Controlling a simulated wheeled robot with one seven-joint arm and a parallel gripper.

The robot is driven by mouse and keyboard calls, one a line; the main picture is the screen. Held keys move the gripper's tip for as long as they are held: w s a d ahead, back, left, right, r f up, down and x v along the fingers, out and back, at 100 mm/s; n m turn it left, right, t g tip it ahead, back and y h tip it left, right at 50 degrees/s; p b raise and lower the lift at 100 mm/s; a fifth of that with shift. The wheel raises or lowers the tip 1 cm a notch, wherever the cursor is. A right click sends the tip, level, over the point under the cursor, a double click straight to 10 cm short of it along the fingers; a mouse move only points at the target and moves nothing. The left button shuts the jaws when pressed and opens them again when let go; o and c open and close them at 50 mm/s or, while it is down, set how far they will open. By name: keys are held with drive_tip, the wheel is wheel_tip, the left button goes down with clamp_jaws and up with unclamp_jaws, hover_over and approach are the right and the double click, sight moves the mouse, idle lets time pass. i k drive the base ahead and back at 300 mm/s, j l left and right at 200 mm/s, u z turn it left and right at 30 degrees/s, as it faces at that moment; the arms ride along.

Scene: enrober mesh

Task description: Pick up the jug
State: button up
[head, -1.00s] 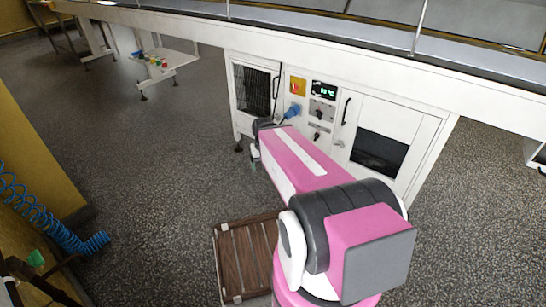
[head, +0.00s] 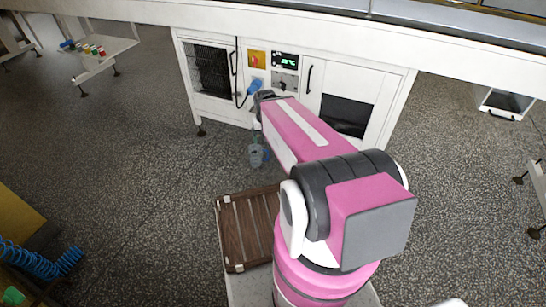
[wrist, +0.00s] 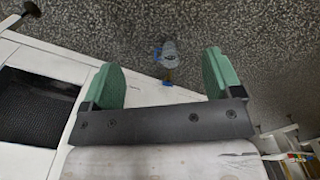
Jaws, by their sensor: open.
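A small grey-blue jug-like object (head: 257,156) shows on the floor below the end of my arm in the head view. In the wrist view, a small grey object (wrist: 170,52), likely the same jug, lies past the fingertips, between them and well apart. Its details are too small to tell. My gripper (wrist: 168,75) is open and empty, with two green fingers spread in the wrist view. In the head view my arm mostly hides the gripper, close to the white cabinet.
The white cabinet (head: 215,108) with dark grilles, a blue plug (head: 256,86) and a red-yellow switch stands under the long conveyor frame (head: 300,27). Open speckled floor lies to the left and right.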

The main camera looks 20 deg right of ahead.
sight(255, 151)
drive_tip(key=l, duration=1)
drive_tip(key=k+l, duration=0.1)
drive_tip(key=l, duration=1.85)
drive_tip(key=u, duration=0.05)
